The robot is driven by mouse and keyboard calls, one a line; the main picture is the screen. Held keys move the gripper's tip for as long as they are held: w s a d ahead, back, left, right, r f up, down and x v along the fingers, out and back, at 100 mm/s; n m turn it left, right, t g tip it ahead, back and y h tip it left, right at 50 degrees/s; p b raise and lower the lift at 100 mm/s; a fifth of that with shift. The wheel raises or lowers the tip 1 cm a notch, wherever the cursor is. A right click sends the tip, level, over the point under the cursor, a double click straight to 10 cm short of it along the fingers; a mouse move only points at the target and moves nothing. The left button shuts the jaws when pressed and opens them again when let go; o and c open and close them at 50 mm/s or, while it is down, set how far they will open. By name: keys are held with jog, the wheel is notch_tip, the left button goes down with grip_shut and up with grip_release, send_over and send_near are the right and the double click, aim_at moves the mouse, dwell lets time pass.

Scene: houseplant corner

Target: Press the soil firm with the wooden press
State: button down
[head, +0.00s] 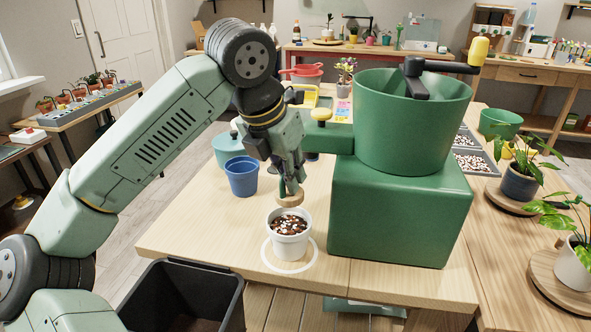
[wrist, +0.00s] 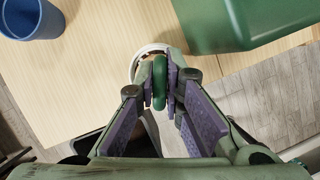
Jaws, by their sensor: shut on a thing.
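My gripper (head: 288,177) is shut on the green handle of the wooden press (head: 289,198). The green handle also shows between the purple finger pads in the wrist view (wrist: 160,82). The press's round wooden foot is over the back part of a white pot (head: 290,240); I cannot tell whether it touches the soil. The pot holds brown soil (head: 291,225) with white bits and stands inside a white ring (head: 313,262) on the table. In the wrist view the pot is mostly hidden behind the handle and fingers.
A large green machine (head: 400,215) with a hopper stands close to the right of the pot. A blue pot (head: 242,176) stands at the back left. A black bin (head: 190,295) is below the table's front left edge. The table left of the white pot is clear.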

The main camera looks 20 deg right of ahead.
jog(key=shift+f+b, duration=2.1)
jog(key=shift+f, duration=0.95)
jog(key=shift+f+b, duration=0.5)
jog(key=shift+b, duration=0.1)
jog(key=shift+r+p, duration=2.75)
jog(key=shift+r, duration=1.35)
jog(key=shift+f, duration=0.1)
